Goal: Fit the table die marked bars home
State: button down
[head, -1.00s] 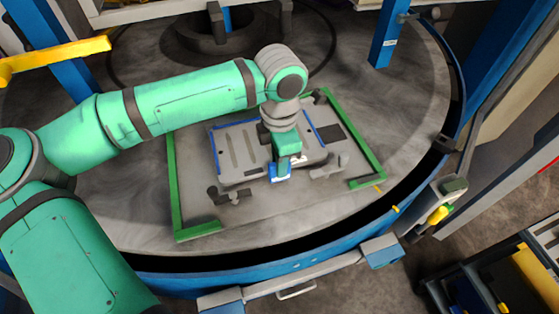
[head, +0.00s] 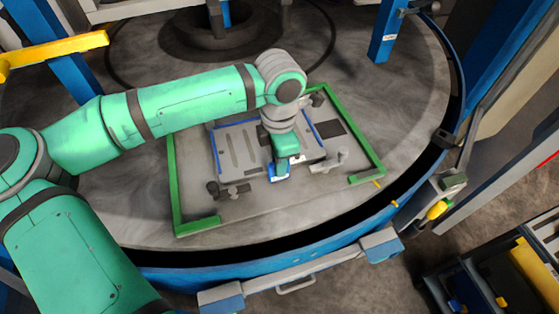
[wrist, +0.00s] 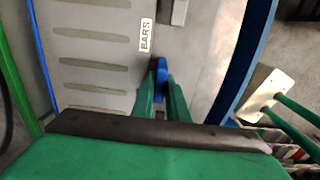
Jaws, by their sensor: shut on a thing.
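The die marked bars (head: 236,146) is a light grey slotted plate with blue side edges, lying flat within a green frame (head: 174,190) on the round table. Its BARS label (wrist: 146,34) reads clearly in the wrist view, beside a row of long slots. My gripper (head: 279,172) is at the die's near edge. In the wrist view my gripper (wrist: 161,88) is shut on a small blue grip piece (wrist: 162,68) at that edge. My arm hides part of the die's right side, and I cannot tell whether it is fully seated.
Dark clamps stand near the die's front left (head: 228,190) and back right (head: 318,95), and a grey one (head: 328,161) at front right. The table (head: 400,120) is bare around the frame. Blue posts rise behind. A dark bin (head: 480,280) stands at lower right.

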jog(key=c, duration=1.7)
grip_release()
jog(key=shift+o, duration=0.2)
notch_tip(320, 180, up, 11)
jog(key=shift+f, duration=0.15)
